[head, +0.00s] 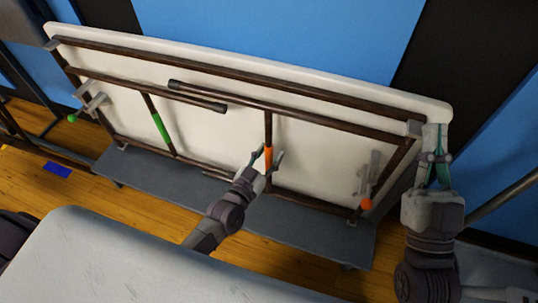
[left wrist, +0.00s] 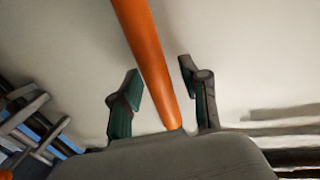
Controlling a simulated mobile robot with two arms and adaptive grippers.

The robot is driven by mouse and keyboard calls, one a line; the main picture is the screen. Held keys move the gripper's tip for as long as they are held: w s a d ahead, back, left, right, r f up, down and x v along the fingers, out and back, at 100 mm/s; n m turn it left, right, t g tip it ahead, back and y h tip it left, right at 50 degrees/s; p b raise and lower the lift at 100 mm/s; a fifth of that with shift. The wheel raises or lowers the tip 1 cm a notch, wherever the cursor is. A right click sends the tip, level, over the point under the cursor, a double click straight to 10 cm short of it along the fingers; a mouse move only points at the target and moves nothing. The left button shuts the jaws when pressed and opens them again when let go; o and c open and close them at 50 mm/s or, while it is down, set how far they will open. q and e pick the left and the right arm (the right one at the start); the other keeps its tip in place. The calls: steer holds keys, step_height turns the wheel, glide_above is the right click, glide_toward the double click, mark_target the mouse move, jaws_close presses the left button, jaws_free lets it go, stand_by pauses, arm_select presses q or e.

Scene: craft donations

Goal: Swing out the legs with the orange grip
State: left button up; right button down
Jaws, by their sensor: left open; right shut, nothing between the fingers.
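A white folding table (head: 230,125) stands on its side, its underside toward me, with brown folded leg frames. The orange grip (head: 268,156) is on an upright leg bar right of the middle. My left gripper (head: 266,160) is open at this grip; in the left wrist view the orange grip (left wrist: 150,65) runs between its two fingers (left wrist: 160,95), with gaps beside it. A green grip (head: 160,128) is on the other leg frame, to the left. My right gripper (head: 436,160) is shut and empty at the table's right end, near its upper corner.
An orange knob (head: 367,204) sits at the lower right of the table and a green knob (head: 72,118) at the left. A grey bench (head: 130,175) lies under the table. A pale grey surface (head: 200,270) fills the front. A blue patch (head: 58,169) marks the wooden floor.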

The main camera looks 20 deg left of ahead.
arm_select(q)
jaws_close()
stand_by(0.4)
